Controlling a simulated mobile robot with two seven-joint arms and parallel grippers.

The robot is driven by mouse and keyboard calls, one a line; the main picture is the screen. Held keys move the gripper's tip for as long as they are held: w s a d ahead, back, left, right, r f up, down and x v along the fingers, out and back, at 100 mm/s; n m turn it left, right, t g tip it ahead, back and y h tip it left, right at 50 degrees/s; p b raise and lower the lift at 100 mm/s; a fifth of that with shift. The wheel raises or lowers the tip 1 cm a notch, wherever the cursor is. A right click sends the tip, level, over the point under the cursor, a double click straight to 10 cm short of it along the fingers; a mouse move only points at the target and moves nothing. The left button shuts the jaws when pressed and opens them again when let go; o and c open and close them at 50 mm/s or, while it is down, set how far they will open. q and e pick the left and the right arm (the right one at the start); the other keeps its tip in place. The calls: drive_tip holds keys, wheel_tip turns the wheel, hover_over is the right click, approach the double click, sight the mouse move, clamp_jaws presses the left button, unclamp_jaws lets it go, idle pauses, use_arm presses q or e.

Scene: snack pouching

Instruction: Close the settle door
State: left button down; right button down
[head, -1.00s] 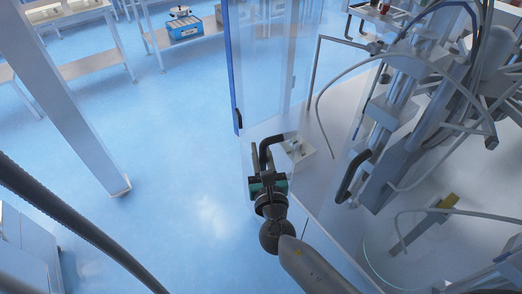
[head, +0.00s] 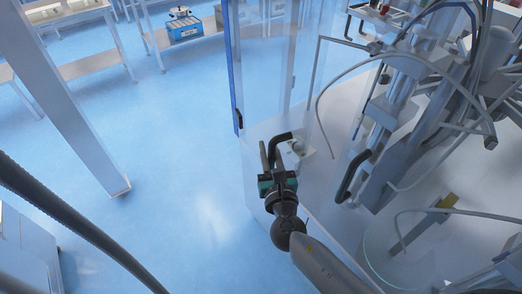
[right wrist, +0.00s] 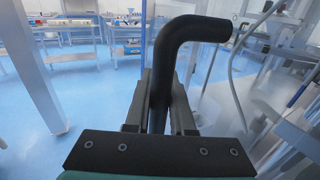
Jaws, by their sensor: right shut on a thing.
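The settle door seems to be the clear panel (head: 262,90) with a blue edge strip, in the upper middle of the head view. A black bent handle (head: 283,136) is at its lower part; the handle also fills the middle of the right wrist view (right wrist: 190,32). My right gripper (head: 268,157) is shut on the handle, and its two fingers sit on either side of the bar in the right wrist view (right wrist: 160,104). How far the door stands open is hard to tell through the clear panels. My left gripper is not in view.
A second black handle (head: 353,176) is on a clear panel to the right. The machine (head: 400,120) with hoses and metal columns fills the right side. A white post (head: 75,110) stands at the left. The blue floor (head: 180,170) between is clear.

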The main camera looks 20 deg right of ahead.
drive_tip(key=w+d+n+y+b, duration=0.1)
drive_tip(key=d+b, duration=0.1)
drive_tip(key=d, duration=0.8)
drive_tip(key=shift+w+y, duration=0.25)
drive_tip(key=shift+y, duration=0.05)
drive_tip(key=c, duration=1.1)
unclamp_jaws()
drive_tip(key=shift+o, duration=0.2)
